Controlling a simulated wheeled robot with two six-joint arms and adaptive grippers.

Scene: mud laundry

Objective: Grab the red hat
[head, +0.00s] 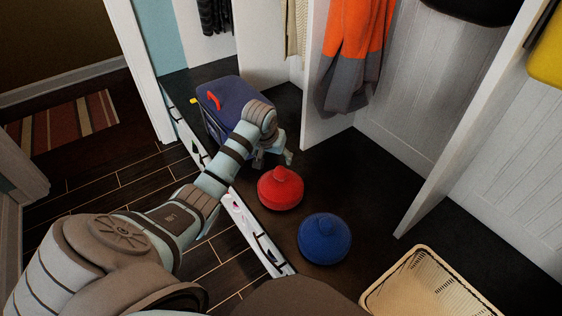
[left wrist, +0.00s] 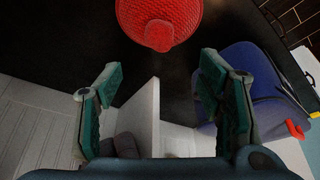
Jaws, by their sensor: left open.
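The red hat (head: 281,188) is a knitted beanie with a pompom, resting on the dark bench top in the head view. It also shows at the top of the left wrist view (left wrist: 160,20), just beyond the fingertips and partly cut off by the frame. My left gripper (head: 273,160) is just behind the hat in the head view. In the left wrist view the left gripper (left wrist: 160,85) has its green-padded fingers spread apart with nothing between them. The hat is apart from the fingers there. My right gripper is not in view.
A blue hat (head: 324,239) sits close to the red one, nearer me. A blue case (head: 222,105) with a red handle stands behind my left wrist. White dividers (head: 330,110) rise behind, with an orange and grey garment (head: 352,50) hanging. A wicker basket (head: 408,262) is at lower right.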

